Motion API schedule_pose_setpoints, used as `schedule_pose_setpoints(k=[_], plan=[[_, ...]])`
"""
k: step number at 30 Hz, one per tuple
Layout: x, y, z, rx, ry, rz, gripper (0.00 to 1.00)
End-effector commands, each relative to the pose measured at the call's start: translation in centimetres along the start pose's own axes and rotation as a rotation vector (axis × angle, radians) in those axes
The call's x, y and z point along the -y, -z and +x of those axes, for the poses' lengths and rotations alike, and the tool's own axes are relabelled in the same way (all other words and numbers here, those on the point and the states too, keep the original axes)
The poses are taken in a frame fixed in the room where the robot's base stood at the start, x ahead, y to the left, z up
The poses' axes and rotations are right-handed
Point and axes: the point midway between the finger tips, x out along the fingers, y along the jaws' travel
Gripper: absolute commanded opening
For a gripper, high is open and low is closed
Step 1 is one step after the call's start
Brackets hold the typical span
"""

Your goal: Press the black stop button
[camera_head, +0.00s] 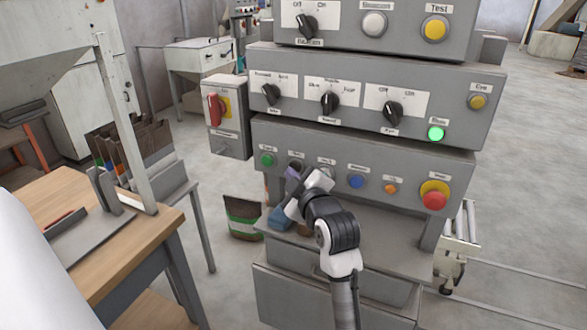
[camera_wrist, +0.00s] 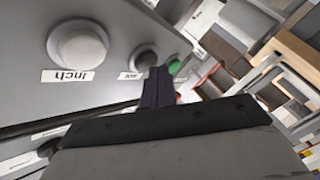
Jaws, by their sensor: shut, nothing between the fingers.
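The black stop button (camera_head: 296,164) sits in the lower row of the grey control panel, just right of the green button (camera_head: 267,160). In the wrist view the black button (camera_wrist: 146,58) shows between the white inch button (camera_wrist: 78,47) and the green button (camera_wrist: 174,66). My gripper (camera_head: 291,173) is shut and empty, its fingertips at the lower part of the black button in the picture. In the wrist view my fingertips (camera_wrist: 157,70) overlap the black button's edge. I cannot tell whether they touch it.
Blue (camera_head: 356,181) and orange (camera_head: 391,188) buttons and a red emergency button (camera_head: 434,201) lie to the right. A box with a red switch (camera_head: 215,111) stands left of the panel. A grey shelf (camera_head: 385,239) lies below. A wooden table (camera_head: 150,225) is at left.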

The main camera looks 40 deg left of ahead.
Motion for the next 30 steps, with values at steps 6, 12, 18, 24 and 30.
schedule_pose_setpoints(k=[6, 12, 18, 24, 30], plan=[[-0.1, -0.1, 0.2, 0.000, 0.000, 0.000, 0.00], [-0.2, -0.3, 0.3, 0.000, 0.000, 0.000, 0.00], [-0.3, -0.3, 0.4, 0.000, -0.001, 0.000, 0.00], [-0.1, -0.1, 0.1, 0.000, 0.000, 0.000, 0.00], [0.4, 0.4, -0.6, -0.001, -0.001, 0.000, 0.00]])
